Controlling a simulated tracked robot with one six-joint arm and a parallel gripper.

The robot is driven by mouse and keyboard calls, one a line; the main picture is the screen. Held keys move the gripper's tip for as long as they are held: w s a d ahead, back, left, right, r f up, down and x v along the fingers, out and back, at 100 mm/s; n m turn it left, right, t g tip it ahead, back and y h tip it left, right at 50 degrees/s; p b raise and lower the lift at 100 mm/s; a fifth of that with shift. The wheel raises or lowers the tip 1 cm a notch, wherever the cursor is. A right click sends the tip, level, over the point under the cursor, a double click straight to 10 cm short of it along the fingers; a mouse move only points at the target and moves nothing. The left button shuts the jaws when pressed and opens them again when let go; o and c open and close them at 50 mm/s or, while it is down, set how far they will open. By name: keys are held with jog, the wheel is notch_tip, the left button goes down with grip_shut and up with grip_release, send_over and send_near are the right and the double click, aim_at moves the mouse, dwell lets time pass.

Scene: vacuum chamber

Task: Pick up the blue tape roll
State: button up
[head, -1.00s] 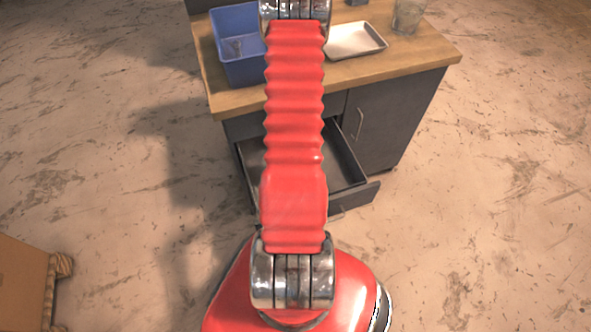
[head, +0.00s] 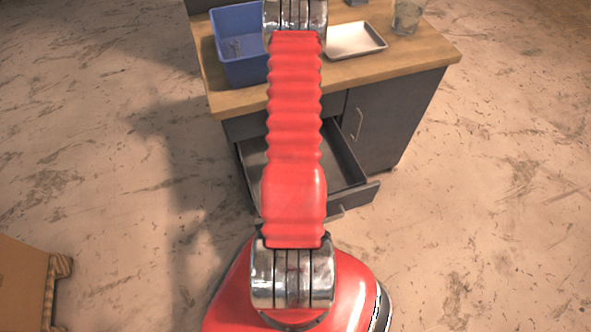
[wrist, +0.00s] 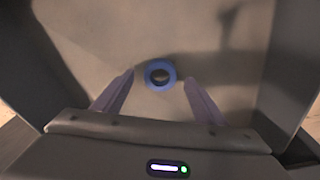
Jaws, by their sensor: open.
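The blue tape roll (wrist: 171,70) lies flat on the pale floor of the open drawer (wrist: 100,40) in the wrist view, its dark centre hole facing up. My gripper (wrist: 160,79) is open, with one finger to the left and one to the right of the roll. The fingertips appear just short of the roll's middle in the picture, with gaps on both sides. Its height above the roll is hard to tell. In the head view my arm covers much of the open drawer (head: 345,160), and neither the roll nor the gripper shows there.
The drawer's dark walls (wrist: 285,75) stand close on both sides of my gripper. Above the drawer is a wooden worktop (head: 400,60) with a blue bin (head: 240,68), a metal tray (head: 355,40) and a glass (head: 407,17). A cardboard box (head: 22,285) stands at lower left.

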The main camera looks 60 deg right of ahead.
jog(key=shift+d+f, duration=0.1)
jog(key=shift+f, duration=0.65)
jog(key=shift+c, duration=0.6)
jog(key=c, duration=1)
notch_tip(320, 180, up, 10)
dwell(0.4)
